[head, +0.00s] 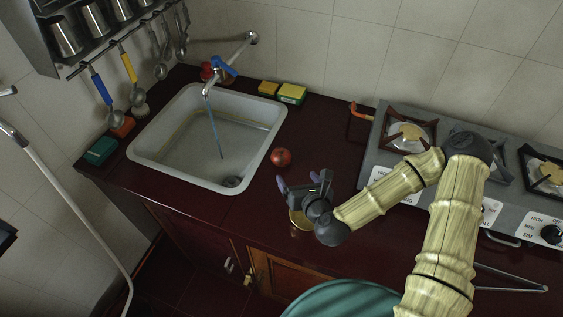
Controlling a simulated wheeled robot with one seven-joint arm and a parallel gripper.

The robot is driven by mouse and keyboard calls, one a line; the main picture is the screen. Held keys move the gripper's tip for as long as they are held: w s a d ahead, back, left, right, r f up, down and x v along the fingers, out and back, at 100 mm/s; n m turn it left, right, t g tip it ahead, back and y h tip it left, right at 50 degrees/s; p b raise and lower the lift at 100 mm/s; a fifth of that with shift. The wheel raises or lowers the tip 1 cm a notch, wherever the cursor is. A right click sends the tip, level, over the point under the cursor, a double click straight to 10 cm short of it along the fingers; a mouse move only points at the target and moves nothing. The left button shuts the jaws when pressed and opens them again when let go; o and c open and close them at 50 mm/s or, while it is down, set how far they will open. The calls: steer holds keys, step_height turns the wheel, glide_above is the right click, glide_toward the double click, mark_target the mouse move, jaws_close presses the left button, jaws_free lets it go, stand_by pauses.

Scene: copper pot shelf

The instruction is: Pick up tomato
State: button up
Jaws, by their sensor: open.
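The tomato (281,157) is small, red and round. It sits on the dark red countertop (245,215), just right of the sink rim. My gripper (296,184) is open and empty, below and slightly right of the tomato in the head view, and apart from it. Its fingers point up and left. How high it is above the counter I cannot tell.
The sink (160,110) with running tap (228,60) lies left of the tomato. Sponges (291,94) lie behind it. A gas stove (385,160) stands right. A golden round object (299,220) is partly hidden under my gripper. A green round surface (342,300) is in front.

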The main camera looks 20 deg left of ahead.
mark_target(284, 161)
steer(key=shift+w+a+f+b, duration=0.15)
steer(key=shift+w+f+b, duration=0.3)
steer(key=shift+b, duration=0.35)
steer(key=shift+a+b, duration=0.35)
steer(key=shift+b, duration=0.5)
steer(key=shift+w+a+r, duration=0.1)
steer(key=shift+w+a, duration=0.1)
steer(key=shift+w, duration=0.05)
steer(key=p+x, duration=0.1)
steer(key=x, duration=0.6)
steer(key=shift+d, duration=0.1)
steer(key=shift+w+p, duration=0.2)
steer(key=shift+p, duration=0.1)
steer(key=shift+a+p+x, duration=0.25)
steer(key=shift+p+x, duration=0.3)
steer(key=shift+x, duration=1.85)
steer(key=shift+s, duration=0.1)
